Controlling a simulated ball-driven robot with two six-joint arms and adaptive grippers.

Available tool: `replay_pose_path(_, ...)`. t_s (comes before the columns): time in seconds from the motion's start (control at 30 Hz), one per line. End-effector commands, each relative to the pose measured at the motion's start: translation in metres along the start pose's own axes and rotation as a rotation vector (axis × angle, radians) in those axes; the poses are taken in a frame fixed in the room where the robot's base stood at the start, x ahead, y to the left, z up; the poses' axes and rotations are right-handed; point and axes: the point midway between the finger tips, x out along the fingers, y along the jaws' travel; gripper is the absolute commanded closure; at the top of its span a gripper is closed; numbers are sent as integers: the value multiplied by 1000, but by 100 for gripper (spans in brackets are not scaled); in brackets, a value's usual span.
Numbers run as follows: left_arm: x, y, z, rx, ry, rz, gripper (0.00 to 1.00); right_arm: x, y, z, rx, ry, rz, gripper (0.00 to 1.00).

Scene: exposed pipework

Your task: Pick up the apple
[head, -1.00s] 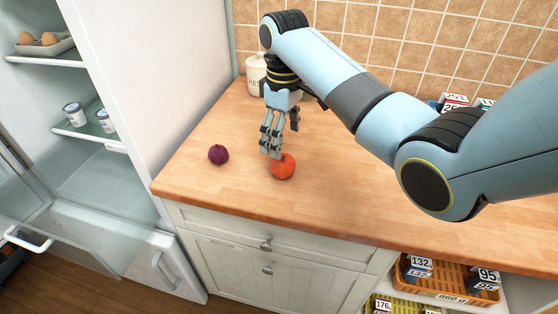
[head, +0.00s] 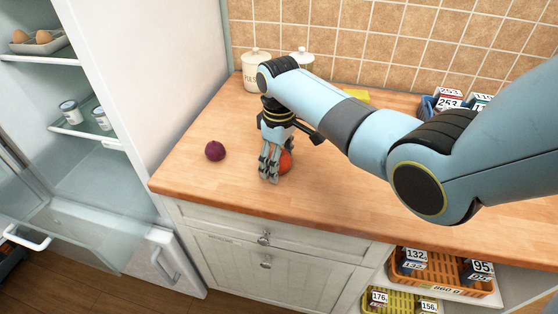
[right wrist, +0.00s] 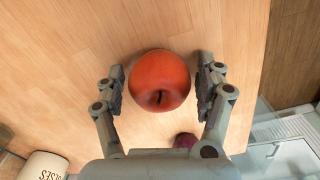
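The red-orange apple (head: 286,161) rests on the wooden countertop (head: 350,190), partly hidden behind my fingers in the head view. My right gripper (head: 270,176) is lowered around it, fingers pointing down. In the right wrist view the apple (right wrist: 159,81) lies between the two sides of my open right gripper (right wrist: 161,88), with a gap on each side. The left finger is closer to it in that picture. My left gripper is in neither view.
A dark purple onion (head: 215,151) lies left of the apple. White canisters (head: 256,70) stand at the back by the tiled wall. An open fridge (head: 85,150) is at the left. A blue bin with boxes (head: 440,104) stands at the back right.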

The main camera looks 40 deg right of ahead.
Motion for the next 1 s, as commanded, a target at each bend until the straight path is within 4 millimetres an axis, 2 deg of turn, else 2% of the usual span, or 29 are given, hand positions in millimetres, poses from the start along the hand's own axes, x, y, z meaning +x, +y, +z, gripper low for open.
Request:
replay_pose_path(0.03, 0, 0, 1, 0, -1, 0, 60, 0, 0, 0, 0, 0, 0, 38)
replay_pose_path(0.37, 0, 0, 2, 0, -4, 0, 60, 0, 0, 0, 0, 0, 0, 81)
replay_pose_path(0.73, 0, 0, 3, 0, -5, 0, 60, -7, 1, -1, 0, 2, 1, 82)
replay_pose_path(0.87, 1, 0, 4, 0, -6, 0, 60, -23, 1, -1, -1, 4, 3, 82)
replay_pose_path(0.93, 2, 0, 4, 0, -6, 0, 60, -39, 1, -2, -1, 6, 4, 82)
replay_pose_path(1.0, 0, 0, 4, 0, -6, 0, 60, -47, -6, 10, -1, 1, 1, 82)
